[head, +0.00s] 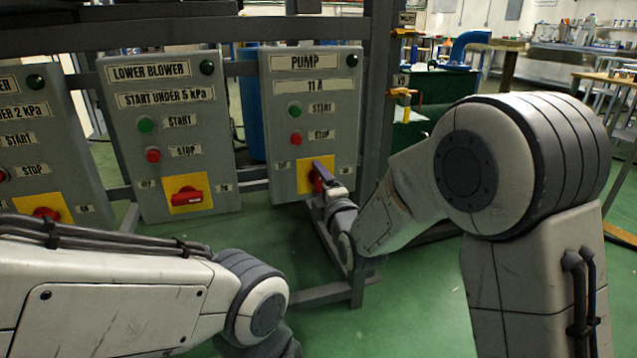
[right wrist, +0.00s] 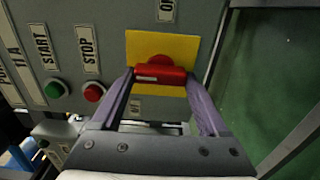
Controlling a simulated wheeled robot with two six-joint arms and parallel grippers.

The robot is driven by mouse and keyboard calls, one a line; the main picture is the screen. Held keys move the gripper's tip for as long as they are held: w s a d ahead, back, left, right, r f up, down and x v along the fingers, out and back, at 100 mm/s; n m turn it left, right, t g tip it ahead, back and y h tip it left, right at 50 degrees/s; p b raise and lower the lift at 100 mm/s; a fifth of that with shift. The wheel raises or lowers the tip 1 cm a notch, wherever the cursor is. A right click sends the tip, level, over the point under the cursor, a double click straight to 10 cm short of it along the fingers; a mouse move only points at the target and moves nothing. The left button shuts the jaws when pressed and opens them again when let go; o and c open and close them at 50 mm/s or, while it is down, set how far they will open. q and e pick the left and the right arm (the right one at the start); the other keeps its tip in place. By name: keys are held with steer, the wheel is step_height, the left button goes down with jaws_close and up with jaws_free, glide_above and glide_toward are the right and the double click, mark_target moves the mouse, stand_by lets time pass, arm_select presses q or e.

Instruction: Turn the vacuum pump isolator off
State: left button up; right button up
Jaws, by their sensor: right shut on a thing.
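The pump isolator is a red handle (head: 317,181) on a yellow plate (head: 304,178), low on the grey PUMP panel (head: 276,105). My right gripper (head: 322,178) reaches it from the lower right. In the right wrist view its two purple fingers (right wrist: 160,76) are shut on the red handle (right wrist: 162,75), one at each end. The handle lies upright on the panel, across the line between the OFF label (right wrist: 136,107) and the ON label (right wrist: 167,10). The fingers partly cover the handle in the head view. My left gripper is out of view; only its arm shows.
The pump's green START button (head: 295,110) and red STOP button (head: 296,139) sit above the isolator. The LOWER BLOWER panel (head: 170,95), with its own red isolator (head: 187,196), stands to the left. A dark metal frame (head: 377,95) rises close beside my right arm.

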steer(key=shift+f, duration=0.1)
stand_by(0.3)
steer(key=o, duration=1.2)
steer(key=shift+o, duration=0.2)
steer(key=shift+s, duration=0.15)
steer(key=b+v, duration=0.2)
steer(key=v, duration=0.8)
steer(key=shift+s, duration=0.15)
